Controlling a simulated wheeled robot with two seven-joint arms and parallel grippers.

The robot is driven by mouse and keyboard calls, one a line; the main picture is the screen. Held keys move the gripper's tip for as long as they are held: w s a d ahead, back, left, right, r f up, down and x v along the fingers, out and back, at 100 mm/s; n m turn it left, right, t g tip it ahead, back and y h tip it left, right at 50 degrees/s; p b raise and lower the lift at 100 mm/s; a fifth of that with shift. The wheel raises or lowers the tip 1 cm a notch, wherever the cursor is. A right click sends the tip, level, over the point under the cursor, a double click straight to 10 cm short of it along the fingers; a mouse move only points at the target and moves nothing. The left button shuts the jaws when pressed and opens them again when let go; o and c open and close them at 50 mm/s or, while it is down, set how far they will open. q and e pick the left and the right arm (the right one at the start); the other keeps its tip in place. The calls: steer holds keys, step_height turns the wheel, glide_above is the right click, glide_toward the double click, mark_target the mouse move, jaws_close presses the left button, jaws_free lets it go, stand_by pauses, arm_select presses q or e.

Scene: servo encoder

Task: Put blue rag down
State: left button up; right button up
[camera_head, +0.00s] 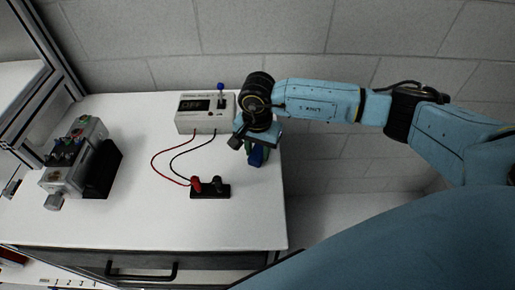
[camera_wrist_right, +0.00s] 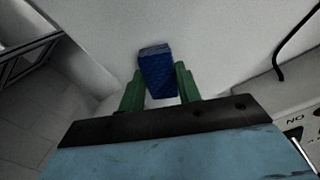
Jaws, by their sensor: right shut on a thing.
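The blue rag (camera_head: 256,157) is a small dark blue block-like piece at the right end of the white table. It also shows in the right wrist view (camera_wrist_right: 157,72), between two green fingers. My right gripper (camera_head: 257,150) points down and is shut on the rag; it also shows in the wrist view (camera_wrist_right: 160,88). The rag is over or on the table near its right edge; I cannot tell whether it touches the surface. My left gripper is not in view.
A white power supply box (camera_head: 197,123) reading OFF stands just left of my gripper. Red and black wires run to a black terminal block (camera_head: 210,191). A grey device (camera_head: 74,165) stands at the left. The white table (camera_head: 130,215) is bare at the front.

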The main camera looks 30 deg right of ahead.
mark_target(258, 152)
steer(key=shift+f, duration=0.1)
steer(key=o, duration=0.9)
step_height(258, 152, up, 12)
steer(key=shift+r+b, duration=0.2)
steer(key=shift+b, duration=0.3)
